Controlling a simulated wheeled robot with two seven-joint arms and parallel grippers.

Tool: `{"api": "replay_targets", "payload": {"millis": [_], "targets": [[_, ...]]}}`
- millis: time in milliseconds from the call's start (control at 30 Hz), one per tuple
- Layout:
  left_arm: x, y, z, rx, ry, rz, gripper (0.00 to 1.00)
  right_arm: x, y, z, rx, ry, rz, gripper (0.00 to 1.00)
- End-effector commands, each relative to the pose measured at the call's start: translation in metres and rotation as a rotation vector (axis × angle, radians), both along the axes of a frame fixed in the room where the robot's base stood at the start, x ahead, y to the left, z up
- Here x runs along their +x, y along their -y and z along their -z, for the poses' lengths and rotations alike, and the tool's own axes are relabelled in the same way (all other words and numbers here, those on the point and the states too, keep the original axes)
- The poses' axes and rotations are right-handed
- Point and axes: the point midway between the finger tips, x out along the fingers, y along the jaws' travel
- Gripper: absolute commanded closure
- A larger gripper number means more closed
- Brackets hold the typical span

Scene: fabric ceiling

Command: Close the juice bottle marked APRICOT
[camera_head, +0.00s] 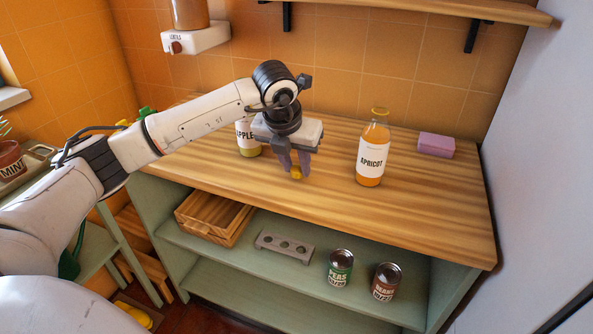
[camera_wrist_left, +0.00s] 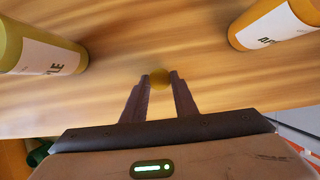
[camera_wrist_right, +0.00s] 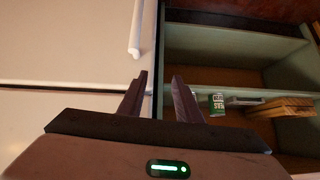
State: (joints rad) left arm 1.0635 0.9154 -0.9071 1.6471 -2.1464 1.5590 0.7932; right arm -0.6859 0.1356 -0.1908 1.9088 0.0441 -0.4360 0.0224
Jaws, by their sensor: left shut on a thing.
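The bottle marked APRICOT (camera_head: 371,163) stands upright on the wooden counter, right of my left gripper; its orange lower side also shows in the left wrist view (camera_wrist_left: 272,25). Its neck top is yellow; I cannot tell whether that is a rim or a cap. My left gripper (camera_head: 294,172) points down, shut on a small round yellow cap (camera_wrist_left: 160,78), just above or at the counter surface. The bottle marked APPLE (camera_head: 249,151) stands left of that gripper, its upper part hidden by my arm. My right gripper (camera_wrist_right: 159,78) is open and empty, away from the counter.
A pink sponge (camera_head: 436,146) lies right of the apricot bottle. A white dispenser (camera_head: 196,38) hangs on the tiled wall. Below are a wooden crate (camera_head: 211,219), a grey holed rack (camera_head: 284,247), a PEAS can (camera_head: 340,268) and a BEANS can (camera_head: 386,282). The counter's front right is clear.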

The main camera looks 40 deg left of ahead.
Motion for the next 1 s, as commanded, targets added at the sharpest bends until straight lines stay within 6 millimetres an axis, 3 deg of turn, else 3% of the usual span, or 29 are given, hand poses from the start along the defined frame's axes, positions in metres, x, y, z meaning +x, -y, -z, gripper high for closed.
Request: {"api": "replay_targets", "payload": {"millis": [200, 433, 1000], "targets": [[0.002, 0.001, -0.046, -0.001, 0.007, 0.002, 0.94, 0.0, 0.0, 0.005, 0.0, 0.0, 0.0, 0.69], [0.001, 0.0, -0.08, 0.0, 0.004, 0.001, 0.94, 0.0, 0.0, 0.006, 0.0, 0.0, 0.0, 0.69], [-0.001, 0.006, -0.083, 0.001, 0.0, 0.046, 0.94, 0.0, 0.0, 0.006, 0.0, 0.0, 0.0, 0.69]]}}
